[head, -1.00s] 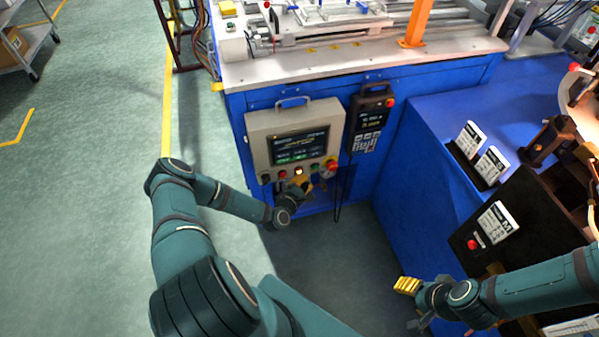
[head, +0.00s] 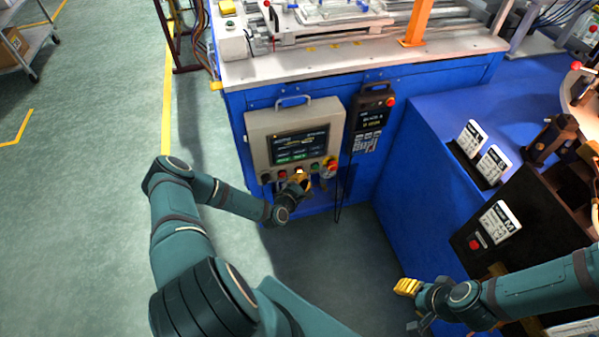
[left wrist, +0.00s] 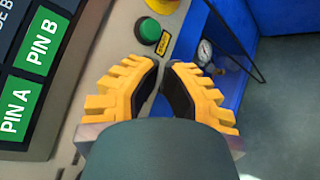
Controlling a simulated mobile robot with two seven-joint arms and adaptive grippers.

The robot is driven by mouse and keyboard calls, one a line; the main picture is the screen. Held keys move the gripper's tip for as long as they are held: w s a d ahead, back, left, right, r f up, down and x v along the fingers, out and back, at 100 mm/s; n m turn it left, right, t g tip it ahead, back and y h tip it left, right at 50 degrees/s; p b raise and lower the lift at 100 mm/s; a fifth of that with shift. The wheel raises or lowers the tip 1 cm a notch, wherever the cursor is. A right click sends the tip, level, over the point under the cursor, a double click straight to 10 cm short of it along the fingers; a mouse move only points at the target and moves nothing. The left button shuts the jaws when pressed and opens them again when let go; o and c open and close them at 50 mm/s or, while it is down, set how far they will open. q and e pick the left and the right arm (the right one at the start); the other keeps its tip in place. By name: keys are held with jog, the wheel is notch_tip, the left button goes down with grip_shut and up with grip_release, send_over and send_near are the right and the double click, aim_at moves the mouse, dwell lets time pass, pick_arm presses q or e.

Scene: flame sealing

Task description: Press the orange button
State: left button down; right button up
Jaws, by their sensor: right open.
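The grey control panel (head: 256,140) on the blue machine has a row of buttons below its screen. The orange button (head: 299,171) is a small bright spot in that row, just above the yellow fingers of my left gripper (head: 301,181). The left gripper is right in front of the panel's lower edge; I cannot tell whether it touches the button. My right gripper (head: 411,306) is open and empty above the floor at lower right.
A red knob (head: 332,165) is at the row's right end. A dark keypad unit (head: 371,118) hangs right of the panel. The blue bench (head: 425,150) stands at right.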

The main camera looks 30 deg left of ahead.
pick_arm(q)
jog(key=shift+w+a+b, duration=0.25)
jog(key=shift+a+b, duration=0.1)
dwell(0.6)
jog(key=shift+d, duration=0.1)
jog(key=shift+s+d, duration=0.55)
jog(key=shift+d, duration=0.05)
jog(key=s+d+p, duration=0.1)
jog(key=s+d, duration=0.2)
jog(key=shift+s+d, duration=0.15)
jog(key=shift+d, duration=0.25)
dwell(0.3)
dwell(0.7)
